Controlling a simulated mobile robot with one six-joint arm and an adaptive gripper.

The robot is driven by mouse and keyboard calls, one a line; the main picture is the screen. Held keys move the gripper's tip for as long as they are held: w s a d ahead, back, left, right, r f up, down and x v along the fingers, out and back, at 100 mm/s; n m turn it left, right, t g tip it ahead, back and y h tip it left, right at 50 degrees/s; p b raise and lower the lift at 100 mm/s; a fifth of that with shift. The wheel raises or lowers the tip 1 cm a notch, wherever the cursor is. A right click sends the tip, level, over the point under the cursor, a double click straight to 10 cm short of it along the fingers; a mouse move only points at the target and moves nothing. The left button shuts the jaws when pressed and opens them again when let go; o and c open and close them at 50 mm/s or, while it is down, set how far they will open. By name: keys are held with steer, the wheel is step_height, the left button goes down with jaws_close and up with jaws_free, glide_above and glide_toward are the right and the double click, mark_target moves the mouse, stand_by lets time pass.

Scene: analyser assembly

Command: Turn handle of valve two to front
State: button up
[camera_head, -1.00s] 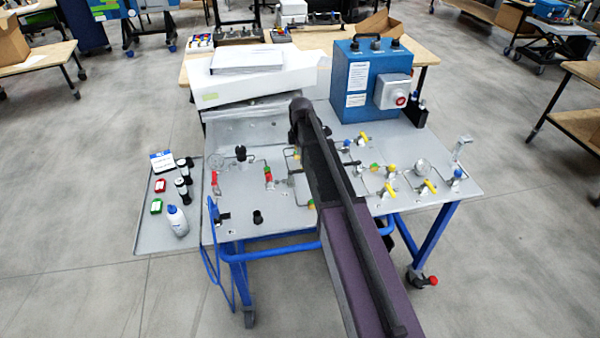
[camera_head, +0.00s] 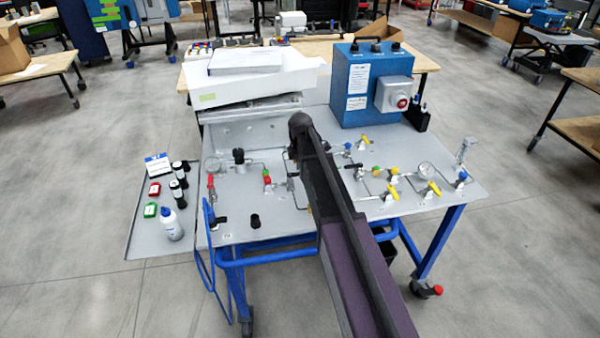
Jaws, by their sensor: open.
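The analyser panel (camera_head: 285,215) is a grey bench top carrying small valves joined by thin metal tubes. Right of my arm are valves with yellow handles: one at the back (camera_head: 364,140), one at the front (camera_head: 391,192) and one at the right (camera_head: 433,188). I cannot read which is valve two. My arm reaches over the panel's middle and hides part of it. My gripper is hidden behind the arm.
A blue box (camera_head: 352,78) with knobs and a red button stands at the back right. A side shelf (camera_head: 140,240) holds a white bottle (camera_head: 170,224) and dark-capped vials.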

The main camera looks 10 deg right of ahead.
steer(key=shift+c, duration=0.2)
jaws_close()
steer(key=shift+s+m, duration=0.15)
steer(key=shift+m, duration=0.25)
steer(key=m, duration=0.2)
steer(key=s+m, duration=0.1)
steer(key=m, duration=0.1)
steer(key=shift+s+a, duration=0.15)
steer(key=shift+s, duration=0.05)
steer(key=m, duration=0.3)
steer(key=s+m, duration=0.1)
steer(key=shift+s+a+m, duration=0.1)
steer(key=shift+a+m, duration=0.2)
steer(key=shift+a, duration=0.1)
steer(key=m, duration=0.3)
steer(key=a+m, duration=0.1)
steer(key=shift+s+a, duration=0.1)
steer(key=shift+s, duration=0.3)
steer(key=m, duration=0.2)
steer(key=a+m, duration=0.1)
steer(key=m, duration=0.1)
steer(key=shift+s+a+m, duration=0.15)
steer(key=shift+m, duration=0.15)
